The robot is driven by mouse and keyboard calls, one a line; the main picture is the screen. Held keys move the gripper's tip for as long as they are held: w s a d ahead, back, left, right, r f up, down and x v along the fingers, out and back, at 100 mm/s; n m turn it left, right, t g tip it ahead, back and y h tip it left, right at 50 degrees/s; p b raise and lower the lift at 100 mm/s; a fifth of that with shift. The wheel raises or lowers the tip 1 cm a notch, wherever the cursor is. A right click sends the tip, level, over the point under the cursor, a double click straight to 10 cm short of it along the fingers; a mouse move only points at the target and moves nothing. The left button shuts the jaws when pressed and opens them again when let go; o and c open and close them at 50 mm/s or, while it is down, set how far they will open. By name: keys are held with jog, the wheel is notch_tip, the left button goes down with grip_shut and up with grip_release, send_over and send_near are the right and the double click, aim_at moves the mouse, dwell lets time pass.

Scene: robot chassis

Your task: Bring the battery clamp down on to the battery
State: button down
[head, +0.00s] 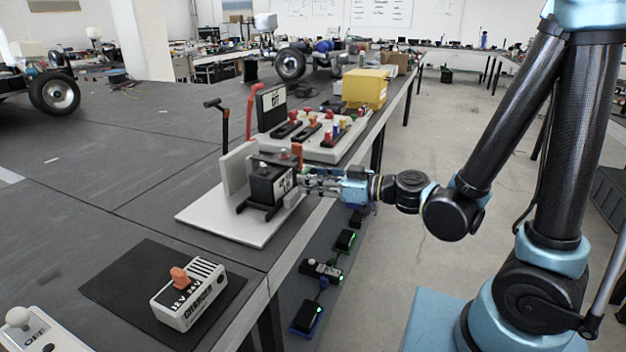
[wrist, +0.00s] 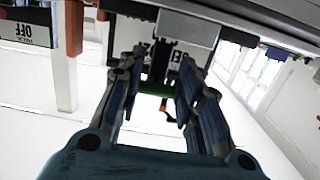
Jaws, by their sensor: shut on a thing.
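The black battery (head: 262,184) with a white label sits on the grey base plate (head: 213,223), beside a pale upright wall. A green strip (wrist: 153,90) shows between the fingers. The exact contact is partly hidden.
A red lever (head: 251,108) and a panel with coloured switches (head: 318,138) stand behind the battery. An orange piece (head: 297,152) rises just above my gripper. A charger (head: 188,297) lies on a black mat in front. The tabletop to the left is clear.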

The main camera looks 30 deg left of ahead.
jog(key=shift+w+a, duration=0.1)
jog(key=shift+w, duration=0.05)
jog(key=c, duration=1.2)
grip_release()
jog(key=shift+w+f, duration=0.1)
jog(key=shift+c, duration=0.2)
jog(key=shift+o, duration=0.6)
jog(key=shift+w+f, duration=0.1)
jog(key=shift+w, duration=0.2)
jog(key=shift+s, duration=0.45)
jog(key=d, duration=0.7)
jog(key=shift+w+d+r, duration=0.25)
jog(key=shift+d+r, duration=0.05)
jog(key=shift+r, duration=0.15)
